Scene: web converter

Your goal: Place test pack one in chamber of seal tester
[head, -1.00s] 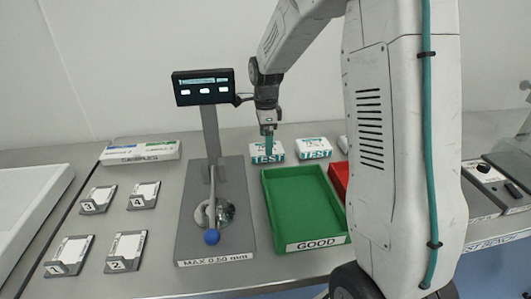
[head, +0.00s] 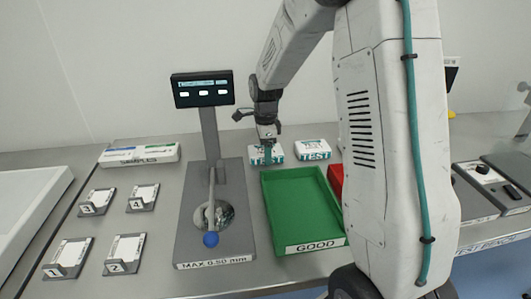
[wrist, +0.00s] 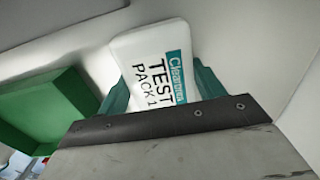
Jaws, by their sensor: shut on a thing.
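Test pack one (wrist: 152,65) is a white pack with a teal label, reading "TEST PACK 1" in the wrist view. My gripper (wrist: 162,88) has its teal fingers on both sides of the pack and is shut on it. In the head view my gripper (head: 268,157) points down at this pack (head: 256,154), behind the green tray; I cannot tell whether the pack is clear of the bench. A second white TEST pack (head: 313,149) lies to its right. I cannot make out the seal tester or its chamber; my arm hides part of the bench.
The green GOOD tray (head: 292,248) is empty, with a red tray (head: 336,180) partly hidden beside it. A gauge (head: 190,253) with a screen on a post stands left. Several numbered holders (head: 66,258) and a SAMPLES box (head: 139,155) are further left. Dark devices (head: 475,187) stand right.

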